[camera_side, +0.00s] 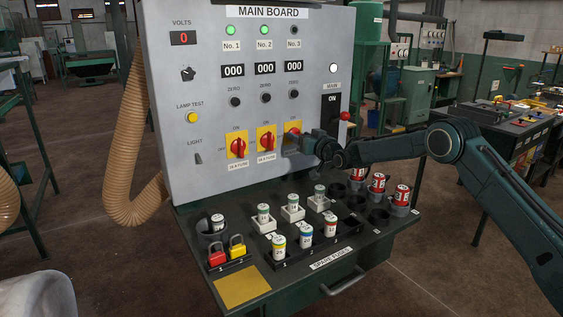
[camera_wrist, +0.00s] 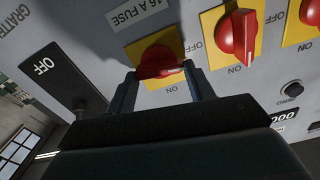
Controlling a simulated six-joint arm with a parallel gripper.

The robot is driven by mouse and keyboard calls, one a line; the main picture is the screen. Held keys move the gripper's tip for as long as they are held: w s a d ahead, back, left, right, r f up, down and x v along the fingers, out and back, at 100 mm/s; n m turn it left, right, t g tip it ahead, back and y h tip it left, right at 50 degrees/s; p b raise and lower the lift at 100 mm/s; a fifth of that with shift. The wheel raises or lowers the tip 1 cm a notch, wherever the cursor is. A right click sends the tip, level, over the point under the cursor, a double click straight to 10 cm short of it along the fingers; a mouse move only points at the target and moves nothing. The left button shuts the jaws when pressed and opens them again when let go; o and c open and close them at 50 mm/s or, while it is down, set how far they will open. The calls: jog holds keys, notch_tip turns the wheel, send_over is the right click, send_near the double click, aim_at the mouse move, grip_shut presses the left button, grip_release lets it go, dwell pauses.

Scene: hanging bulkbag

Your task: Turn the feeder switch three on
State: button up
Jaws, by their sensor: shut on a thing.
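The grey main board (camera_side: 210,60) carries three red rotary switches on yellow plates. Feeder switch three (camera_side: 292,128) is the rightmost, partly hidden by my gripper (camera_side: 300,143). In the wrist view, my gripper (camera_wrist: 158,85) has a finger on each side of the red knob of switch three (camera_wrist: 160,62) and is shut on it. That knob lies crosswise in the wrist picture, while the knob of switch two (camera_wrist: 238,35) points along the ON line. Switches one (camera_side: 238,146) and two (camera_side: 266,139) stand upright. Lamps No. 1 (camera_side: 230,30) and No. 2 (camera_side: 264,30) glow green; lamp No. 3 (camera_side: 293,30) is dark.
Below, the desk (camera_side: 240,290) holds fuses in white holders, spare fuses (camera_side: 331,225), red-banded fuses (camera_side: 377,184) and padlocks (camera_side: 238,247). A hose (camera_side: 125,140) hangs at left.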

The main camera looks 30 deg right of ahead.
jog(key=shift+d+f+m, duration=0.1)
jog(key=shift+d+m, duration=0.05)
jog(key=shift+m, duration=3.9)
jog(key=shift+d+f+m, duration=0.1)
jog(key=shift+d+m, duration=0.05)
jog(key=shift+m, duration=3.9)
jog(key=o, duration=1)
jog(key=shift+s, duration=0.15)
jog(key=shift+s, duration=6.75)
